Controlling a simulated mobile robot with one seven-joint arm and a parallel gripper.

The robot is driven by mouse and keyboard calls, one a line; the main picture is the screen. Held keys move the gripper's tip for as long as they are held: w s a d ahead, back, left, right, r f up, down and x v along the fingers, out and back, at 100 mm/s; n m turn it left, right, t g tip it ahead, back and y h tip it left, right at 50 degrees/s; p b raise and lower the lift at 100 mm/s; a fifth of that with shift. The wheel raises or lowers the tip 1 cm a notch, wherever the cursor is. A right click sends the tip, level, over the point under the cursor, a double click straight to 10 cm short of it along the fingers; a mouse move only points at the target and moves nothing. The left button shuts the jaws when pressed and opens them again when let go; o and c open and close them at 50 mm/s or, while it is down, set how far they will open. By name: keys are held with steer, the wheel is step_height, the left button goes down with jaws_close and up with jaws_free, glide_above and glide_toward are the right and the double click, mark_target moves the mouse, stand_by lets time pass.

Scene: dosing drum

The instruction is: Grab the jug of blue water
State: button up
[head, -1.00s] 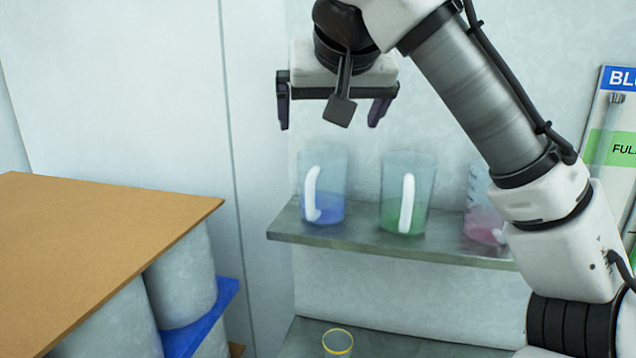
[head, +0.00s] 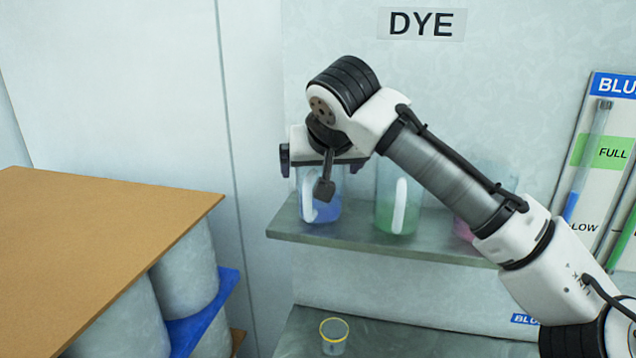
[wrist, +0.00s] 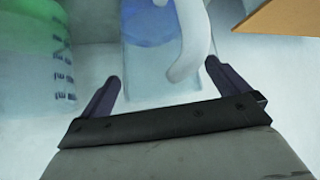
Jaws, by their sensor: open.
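The jug of blue water (head: 325,207) stands upright on the shelf at the left end, its white handle (head: 306,196) toward the viewer. It is clear, with blue liquid in its lower part. My gripper (head: 322,168) is at the height of the jug's upper part and hides its rim in the head view. In the wrist view, my gripper (wrist: 165,85) is open and empty, and the blue jug (wrist: 150,50) with its white handle (wrist: 190,45) shows just beyond and between the fingertips. I cannot tell whether the fingers touch it.
A jug of green liquid (head: 395,215) stands just right of the blue one. A pink jug (head: 463,229) is partly behind my arm. A yellow-rimmed cup (head: 334,337) is on the lower surface. A brown board (head: 95,240) over grey drums is at left.

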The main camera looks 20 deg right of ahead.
steer(key=c, duration=1.1)
steer(key=shift+r, duration=0.2)
step_height(320, 180, up, 19)
steer(key=b, duration=0.2)
stand_by(0.7)
